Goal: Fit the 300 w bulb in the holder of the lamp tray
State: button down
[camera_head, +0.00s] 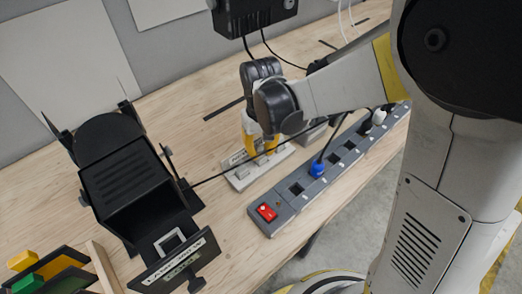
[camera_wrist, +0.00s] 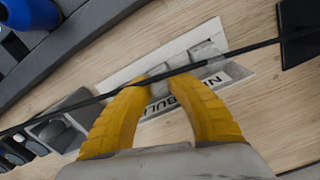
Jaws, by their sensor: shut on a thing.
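My gripper (camera_head: 257,146) has yellow fingers pointing down over a pale stand (camera_head: 240,180) whose label reads "NEW BULB" in part. In the wrist view the fingertips (camera_wrist: 160,84) close on a small pale grey piece (camera_wrist: 158,90), taken as the bulb. It is mostly hidden and no wattage is readable. Another grey block (camera_wrist: 207,53) is on the stand beside it. The black lamp (camera_head: 130,185) stands at the left. The lamp tray (camera_head: 178,266) is at its open front, with a label and a pale metal holder (camera_head: 172,244).
A thin black cable (camera_head: 220,176) runs from the lamp across the stand, close to my fingers. A grey power strip (camera_head: 287,207) with a red switch and blue plug (camera_head: 317,168) lies to the right. Green and yellow blocks (camera_head: 28,283) are at bottom left.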

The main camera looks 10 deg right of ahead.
jog(key=shift+r, duration=0.1)
jog(key=shift+r+p, duration=1.45)
jog(key=shift+r, duration=0.45)
jog(key=shift+r, duration=0.1)
